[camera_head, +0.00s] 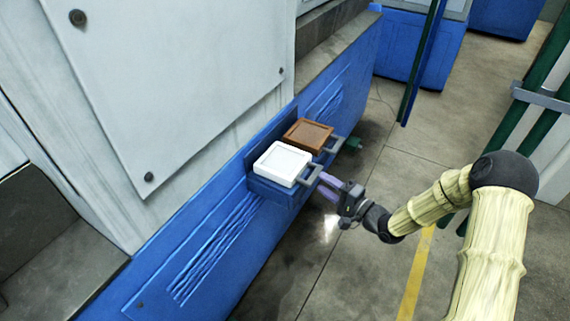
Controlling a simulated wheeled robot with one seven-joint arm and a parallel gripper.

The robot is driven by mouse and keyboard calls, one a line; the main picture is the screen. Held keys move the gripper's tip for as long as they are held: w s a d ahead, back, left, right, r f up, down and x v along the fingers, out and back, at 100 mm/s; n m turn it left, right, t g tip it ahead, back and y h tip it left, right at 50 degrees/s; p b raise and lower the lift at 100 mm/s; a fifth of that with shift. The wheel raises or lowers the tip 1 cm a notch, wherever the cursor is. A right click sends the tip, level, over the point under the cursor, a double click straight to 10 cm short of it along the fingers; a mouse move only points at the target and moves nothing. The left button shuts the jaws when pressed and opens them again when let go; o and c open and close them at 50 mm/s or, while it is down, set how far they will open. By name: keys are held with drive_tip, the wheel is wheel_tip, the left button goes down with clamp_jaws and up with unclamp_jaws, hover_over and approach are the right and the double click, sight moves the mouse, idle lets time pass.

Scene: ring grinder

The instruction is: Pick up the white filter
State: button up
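The white filter (281,164) is a flat, square, box-like piece with a grey handle on its right side. It sits on a blue ledge on the side of the blue machine base. My gripper (326,186) is just right of the white filter, close to its handle. The fingers point left toward the handle. At this size I cannot tell whether they touch the handle or how far apart they are.
A brown filter (307,135) with its own grey handle sits right behind the white one. The large grey and blue machine (190,110) fills the left side. Green posts (530,95) stand at the right. The concrete floor between is mostly clear.

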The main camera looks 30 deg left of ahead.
sight(316, 179)
drive_tip(key=x, duration=0.3)
drive_tip(key=shift+a+f, duration=0.1)
drive_tip(key=shift+a, duration=0.1)
clamp_jaws()
